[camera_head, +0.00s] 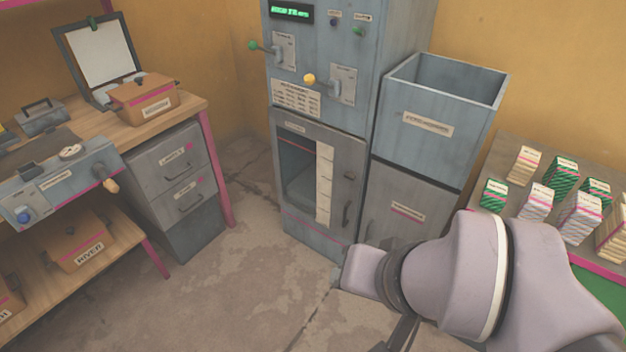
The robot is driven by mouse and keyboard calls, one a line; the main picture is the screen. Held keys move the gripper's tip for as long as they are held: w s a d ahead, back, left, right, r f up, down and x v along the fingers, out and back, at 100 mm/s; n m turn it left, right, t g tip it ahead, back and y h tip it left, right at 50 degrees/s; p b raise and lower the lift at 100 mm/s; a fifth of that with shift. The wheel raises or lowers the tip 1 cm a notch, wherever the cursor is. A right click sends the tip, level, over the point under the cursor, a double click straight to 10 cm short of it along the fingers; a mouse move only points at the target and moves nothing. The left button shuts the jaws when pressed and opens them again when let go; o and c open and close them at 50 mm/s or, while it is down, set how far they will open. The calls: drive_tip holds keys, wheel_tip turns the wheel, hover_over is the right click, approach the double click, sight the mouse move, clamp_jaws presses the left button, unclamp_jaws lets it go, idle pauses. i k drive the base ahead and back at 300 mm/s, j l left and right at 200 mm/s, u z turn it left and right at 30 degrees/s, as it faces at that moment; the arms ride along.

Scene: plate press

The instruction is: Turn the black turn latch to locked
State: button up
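The grey-blue press cabinet (318,115) stands against the back wall. Its lower door (345,190) has a window and looks closed. A small dark piece (349,177) on the door's right side may be the black turn latch; it is too small to tell its position. A dark upright handle (346,213) sits below it. My arm comes in from the lower right, in front of the cabinets and apart from the door. Dark parts of my gripper (402,335) show at the bottom edge, mostly cut off, so its fingers cannot be made out.
An open grey bin (428,90) tops a cabinet right of the press. A table with striped card stacks (537,200) stands at right. A workbench (190,108) with boxes and a grey drawer unit (172,170) stand at left. The floor (230,285) between is clear.

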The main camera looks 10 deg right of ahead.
sight(351, 175)
drive_tip(key=i+j+z, duration=0.6)
drive_tip(key=j+z, duration=0.25)
drive_tip(key=j, duration=0.2)
drive_tip(key=i+j+z, duration=0.15)
drive_tip(key=j+z, duration=0.25)
drive_tip(key=j, duration=0.2)
drive_tip(key=i+j+z, duration=0.1)
drive_tip(key=j+z, duration=0.3)
drive_tip(key=j, duration=0.3)
drive_tip(key=j+z, duration=0.4)
drive_tip(key=j, duration=0.3)
